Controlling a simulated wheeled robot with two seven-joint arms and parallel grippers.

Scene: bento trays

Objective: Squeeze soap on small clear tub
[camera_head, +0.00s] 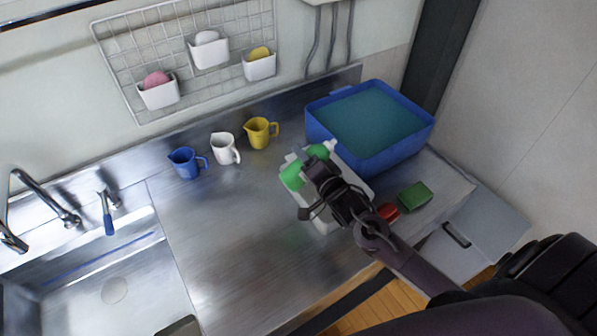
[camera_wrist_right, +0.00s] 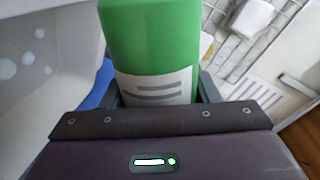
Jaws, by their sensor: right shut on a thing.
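My right gripper (camera_head: 308,167) is shut on a green soap bottle with a white label. In the head view the green bottle (camera_head: 292,176) shows on both sides of the dark fingers, over the far end of a pale, see-through tub (camera_head: 330,227). In the right wrist view the bottle (camera_wrist_right: 150,35) stands between the fingers, its label facing the camera. The gripper and wrist hide much of the tub. I cannot tell whether any soap is coming out. My left gripper is not in view.
A blue basin (camera_head: 375,160) stands behind the tub. A green sponge (camera_head: 415,196) and a red item (camera_head: 388,211) lie at its right. Blue (camera_head: 185,163), white (camera_head: 224,149) and yellow (camera_head: 260,133) jugs stand by the wall. The sink (camera_head: 110,275) is at left; the middle counter is clear.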

